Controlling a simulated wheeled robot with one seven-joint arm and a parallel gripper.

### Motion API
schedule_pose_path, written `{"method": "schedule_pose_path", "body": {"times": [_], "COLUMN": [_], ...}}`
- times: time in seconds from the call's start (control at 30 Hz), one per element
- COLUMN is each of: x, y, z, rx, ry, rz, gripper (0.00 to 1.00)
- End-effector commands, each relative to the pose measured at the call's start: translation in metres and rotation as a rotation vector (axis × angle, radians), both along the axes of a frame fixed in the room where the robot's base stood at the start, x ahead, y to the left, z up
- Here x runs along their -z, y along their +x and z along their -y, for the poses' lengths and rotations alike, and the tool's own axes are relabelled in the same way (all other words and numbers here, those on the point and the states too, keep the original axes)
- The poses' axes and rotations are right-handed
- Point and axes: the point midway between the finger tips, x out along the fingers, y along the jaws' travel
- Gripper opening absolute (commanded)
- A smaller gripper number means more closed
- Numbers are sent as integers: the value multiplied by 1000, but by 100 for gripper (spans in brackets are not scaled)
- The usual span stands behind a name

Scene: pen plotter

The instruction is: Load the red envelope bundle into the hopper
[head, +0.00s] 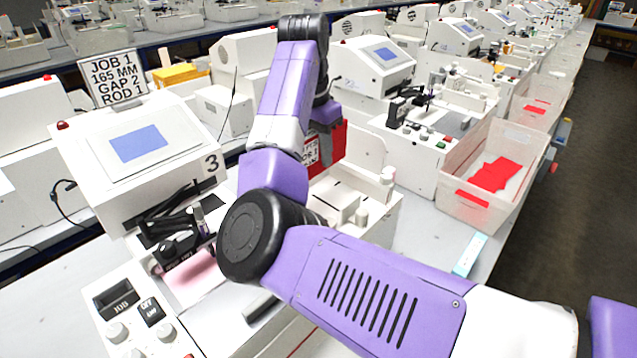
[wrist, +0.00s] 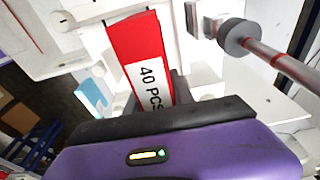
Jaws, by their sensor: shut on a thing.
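My gripper (wrist: 155,100) is shut on the red envelope bundle (wrist: 136,38), which has a white label reading "40 PCS". In the head view the red bundle (head: 339,141) shows partly behind my purple arm, upright above a white feeder unit that looks like the hopper (head: 345,196). In the wrist view white walls stand on both sides of the bundle. I cannot tell whether it touches them or its far end rests on anything.
The plotter marked 3 (head: 140,150) stands left, with a pink sheet (head: 195,278) under its carriage. A sign (head: 113,77) reads "JOB 1 165 MM GAP 2 ROD 1". A white bin (head: 455,195) with red bundles stands right. A grey-ended rod (wrist: 240,40) is close right in the wrist view.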

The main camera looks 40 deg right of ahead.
Motion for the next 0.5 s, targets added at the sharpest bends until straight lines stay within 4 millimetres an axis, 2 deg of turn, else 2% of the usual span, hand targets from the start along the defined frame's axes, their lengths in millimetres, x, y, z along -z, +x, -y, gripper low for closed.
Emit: {"method": "schedule_pose_path", "body": {"times": [0.1, 0.2, 0.37, 0.5], "x": [23, 35, 44, 59], "y": [0, 0, 0, 0], "z": [-1, 0, 0, -1], "rx": [-2, -1, 0, -1], "ry": [1, 0, 0, 0], "rz": [0, -1, 1, -1], "gripper": [0, 0, 0, 0]}}
